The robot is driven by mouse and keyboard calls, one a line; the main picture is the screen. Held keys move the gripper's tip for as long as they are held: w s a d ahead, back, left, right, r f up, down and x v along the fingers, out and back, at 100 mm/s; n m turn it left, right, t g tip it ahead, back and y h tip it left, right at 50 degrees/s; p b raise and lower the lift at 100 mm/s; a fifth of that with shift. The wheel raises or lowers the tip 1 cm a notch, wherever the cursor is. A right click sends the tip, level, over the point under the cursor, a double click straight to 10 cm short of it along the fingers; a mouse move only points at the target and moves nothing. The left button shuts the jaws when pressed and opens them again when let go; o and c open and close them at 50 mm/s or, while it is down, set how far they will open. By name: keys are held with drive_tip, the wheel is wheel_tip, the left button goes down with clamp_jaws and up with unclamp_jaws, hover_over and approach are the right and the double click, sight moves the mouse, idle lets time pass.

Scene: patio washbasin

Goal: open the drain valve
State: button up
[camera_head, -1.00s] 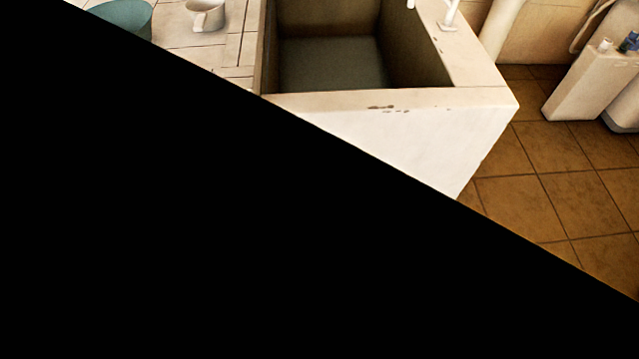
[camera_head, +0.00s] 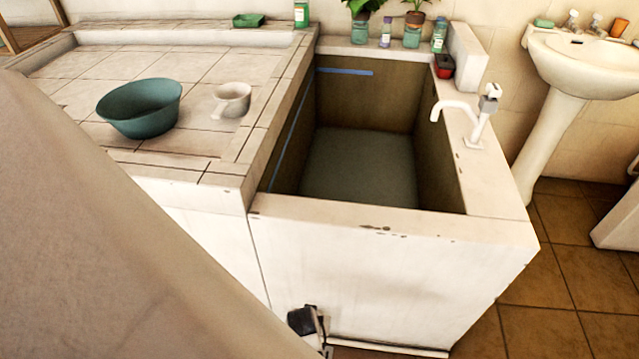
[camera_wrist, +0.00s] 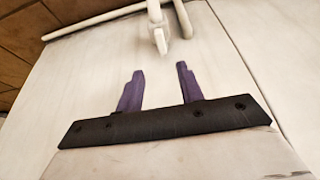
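A small white valve with a rounded lever-like end (camera_wrist: 160,38) shows at the top middle of the wrist view, beside a thin white pipe (camera_wrist: 95,22). My gripper (camera_wrist: 160,69) has two purple fingers, apart and with nothing between them. The valve end lies just beyond the fingertips, roughly in line with the gap; I see no contact. In the head view, a dark part that looks like my gripper (camera_head: 303,320) is low by the front wall of the washbasin (camera_head: 390,270). The white pipe (camera_head: 390,347) runs along the wall's foot there. The valve cannot be made out in that view.
The basin's tap (camera_head: 470,120) stands on its right rim. A teal bowl (camera_head: 140,108) and a white mug (camera_head: 232,100) stand on the tiled counter at left. Potted plants line the back. A pedestal sink (camera_head: 580,70) stands at right, with open tiled floor (camera_head: 575,290) before it.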

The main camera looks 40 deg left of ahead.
drive_tip(key=b+x, duration=0.1)
drive_tip(key=x, duration=1.1)
drive_tip(key=shift+a+f+b, duration=0.2)
drive_tip(key=shift+f+b, duration=0.1)
clamp_jaws()
